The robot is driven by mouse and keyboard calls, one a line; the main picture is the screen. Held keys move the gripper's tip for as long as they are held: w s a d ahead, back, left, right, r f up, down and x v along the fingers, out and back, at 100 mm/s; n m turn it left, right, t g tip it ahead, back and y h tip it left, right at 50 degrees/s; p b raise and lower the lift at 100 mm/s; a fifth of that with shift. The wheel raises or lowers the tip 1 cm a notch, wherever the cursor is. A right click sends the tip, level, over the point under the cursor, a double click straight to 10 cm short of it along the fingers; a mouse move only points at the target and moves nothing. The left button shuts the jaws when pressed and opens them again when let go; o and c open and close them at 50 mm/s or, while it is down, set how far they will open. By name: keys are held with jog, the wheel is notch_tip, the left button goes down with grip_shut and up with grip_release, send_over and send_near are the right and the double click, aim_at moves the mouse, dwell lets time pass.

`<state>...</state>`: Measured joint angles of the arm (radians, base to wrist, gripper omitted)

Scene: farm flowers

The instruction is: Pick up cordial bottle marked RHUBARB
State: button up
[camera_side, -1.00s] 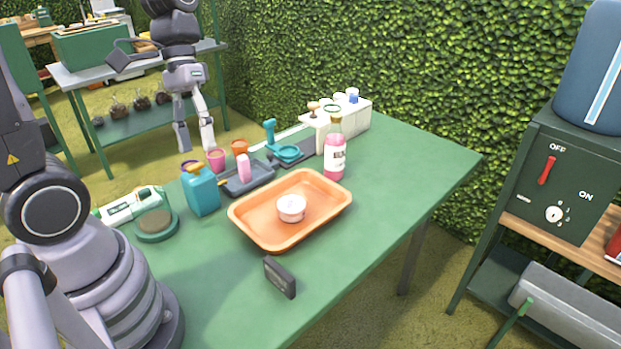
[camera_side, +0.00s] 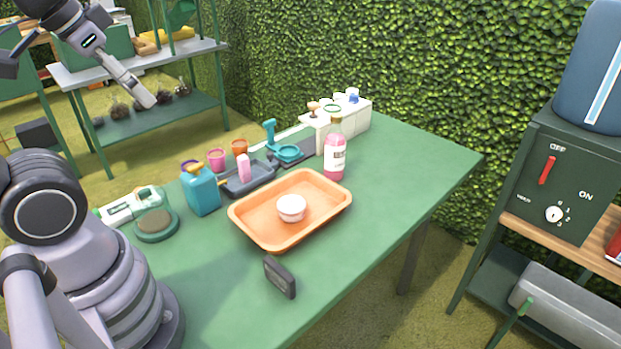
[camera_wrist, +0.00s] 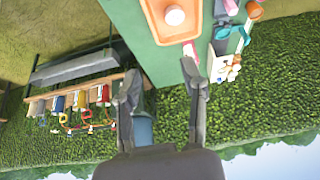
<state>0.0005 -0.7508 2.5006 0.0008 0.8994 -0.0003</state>
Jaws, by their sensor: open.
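A clear bottle of pink liquid with a white label (camera_side: 335,158) stands upright on the green table, just behind the right end of the orange tray. Its label is too small to read. Part of a pink shape, likely this bottle (camera_wrist: 190,50), shows by the right fingertip in the wrist view. My gripper (camera_side: 146,98) is high at the upper left in the side view, well away from the bottle. In the wrist view my gripper (camera_wrist: 160,82) has its two fingers apart with nothing between them.
The orange tray (camera_side: 258,236) holds a small white tub (camera_side: 291,208). A white caddy (camera_side: 355,117) stands behind the bottle. A teal jug (camera_side: 201,192), a grey tray (camera_side: 268,178) and a scale (camera_side: 156,227) are to the left. A small dark block (camera_side: 280,277) is in front.

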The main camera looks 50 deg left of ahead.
jog(key=shift+o, duration=0.2)
jog(key=o, duration=0.9)
jog(key=shift+o, duration=0.2)
